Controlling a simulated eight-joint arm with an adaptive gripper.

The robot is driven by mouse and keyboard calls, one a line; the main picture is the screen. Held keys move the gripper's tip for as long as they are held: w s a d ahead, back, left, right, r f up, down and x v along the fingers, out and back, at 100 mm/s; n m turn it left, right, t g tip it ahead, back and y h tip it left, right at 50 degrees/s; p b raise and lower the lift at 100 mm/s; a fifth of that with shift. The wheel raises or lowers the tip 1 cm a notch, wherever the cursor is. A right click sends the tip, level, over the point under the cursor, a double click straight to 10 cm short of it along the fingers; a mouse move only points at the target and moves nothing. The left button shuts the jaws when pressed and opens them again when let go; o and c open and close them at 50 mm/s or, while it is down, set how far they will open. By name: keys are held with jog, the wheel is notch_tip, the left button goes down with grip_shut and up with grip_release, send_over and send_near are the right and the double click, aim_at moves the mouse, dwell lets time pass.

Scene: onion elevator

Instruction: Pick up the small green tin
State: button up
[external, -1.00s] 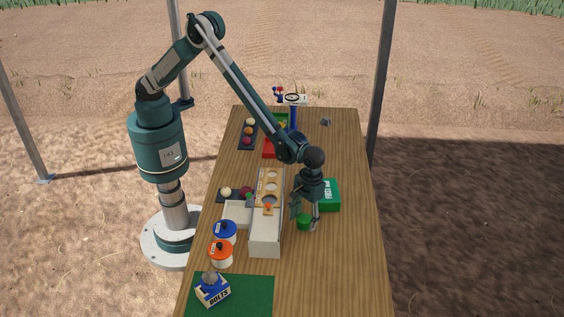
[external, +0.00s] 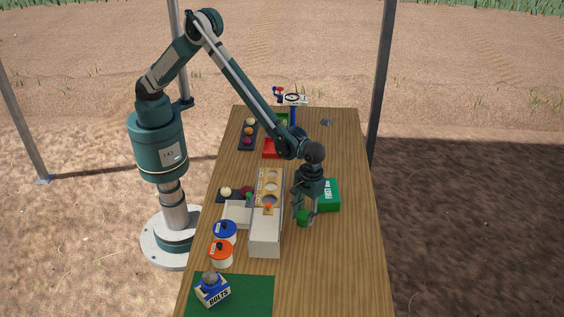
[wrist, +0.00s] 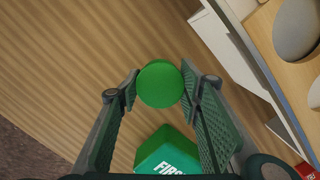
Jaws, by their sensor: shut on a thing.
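The small green tin (external: 303,218) is on the wooden table, to the right of the white box-like unit. In the wrist view the round green top of the tin (wrist: 160,84) sits between my two finger pads, which touch it on both sides. My gripper (external: 304,216) points down and is shut on the tin. Whether the tin's base still rests on the table cannot be told.
The green first aid box (external: 328,195) stands close behind and right of my gripper. The white unit (external: 265,240) is just to the left. A blue-lidded jar (external: 225,232) and an orange-lidded jar (external: 221,254) stand further left. The table's right front is clear.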

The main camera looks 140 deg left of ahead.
aim_at(304, 214)
jog(key=shift+r, duration=4)
